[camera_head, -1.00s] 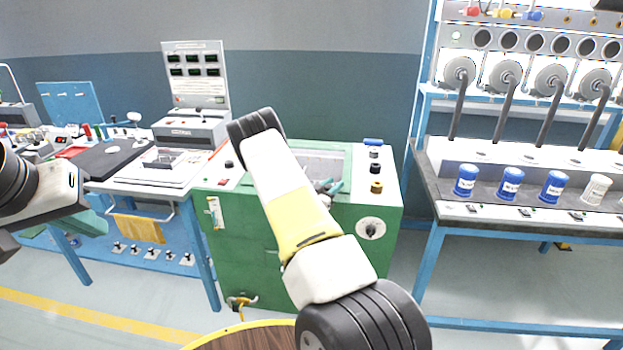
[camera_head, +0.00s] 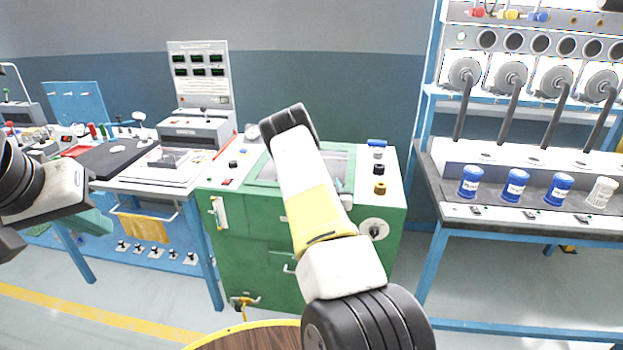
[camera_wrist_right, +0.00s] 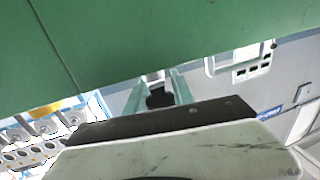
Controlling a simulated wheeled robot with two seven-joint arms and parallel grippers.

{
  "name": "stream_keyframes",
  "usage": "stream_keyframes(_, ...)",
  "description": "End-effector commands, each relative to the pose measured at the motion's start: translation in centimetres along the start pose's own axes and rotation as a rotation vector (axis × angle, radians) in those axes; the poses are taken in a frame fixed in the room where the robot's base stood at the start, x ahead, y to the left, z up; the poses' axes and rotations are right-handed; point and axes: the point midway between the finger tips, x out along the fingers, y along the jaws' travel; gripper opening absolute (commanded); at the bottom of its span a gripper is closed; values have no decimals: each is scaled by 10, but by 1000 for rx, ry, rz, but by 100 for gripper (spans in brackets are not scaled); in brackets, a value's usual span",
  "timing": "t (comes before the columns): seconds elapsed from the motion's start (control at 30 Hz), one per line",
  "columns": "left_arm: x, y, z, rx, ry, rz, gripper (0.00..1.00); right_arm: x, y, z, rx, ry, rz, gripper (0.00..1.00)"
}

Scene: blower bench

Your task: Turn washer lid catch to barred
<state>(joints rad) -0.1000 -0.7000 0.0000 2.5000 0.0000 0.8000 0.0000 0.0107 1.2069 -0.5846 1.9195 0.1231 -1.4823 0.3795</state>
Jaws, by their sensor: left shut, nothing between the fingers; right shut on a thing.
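The washer is the green cabinet (camera_head: 250,240) in the middle of the head view, with a framed lid (camera_head: 262,175) on top. My right arm reaches across it and hides part of the lid and front. In the right wrist view my right gripper (camera_wrist_right: 158,95) has its teal fingers closed on a small black part (camera_wrist_right: 158,98), apparently the lid catch, beside the green panel (camera_wrist_right: 120,40). Its turned position cannot be read. My left gripper (camera_head: 96,222) is shut and empty at the left, well apart from the washer.
A white plate with a dark knob (camera_head: 374,229) is on the washer's front right. Several small knobs and a blue part (camera_head: 377,143) are on its top right. A bench with blue cans (camera_head: 515,185) stands right. A round wooden top (camera_head: 245,338) is at bottom.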

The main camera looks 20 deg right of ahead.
Motion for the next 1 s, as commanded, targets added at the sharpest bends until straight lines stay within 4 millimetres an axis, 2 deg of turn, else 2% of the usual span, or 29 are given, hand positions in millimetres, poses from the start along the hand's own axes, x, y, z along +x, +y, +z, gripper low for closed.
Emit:
stream_keyframes(0.27, 0, 0, 0, 0, 0, 0, 0, 0, -2, 0, -1, 1, -74, 0)
stream_keyframes(0.7, 0, 0, 0, 0, 0, 0, 0, 0, -3, 0, -1, 1, -84, 0)
stream_keyframes(0.73, 0, 0, 0, 0, 0, 0, 0, 0, -3, 0, -1, 1, -84, 31)
stream_keyframes(0.83, 0, 0, 0, 0, 0, 0, 0, 0, -3, 0, -1, 1, -84, 50)
stream_keyframes(1.0, 0, 0, 0, 0, 0, 0, 0, 0, -3, 0, -1, 1, -83, 51)
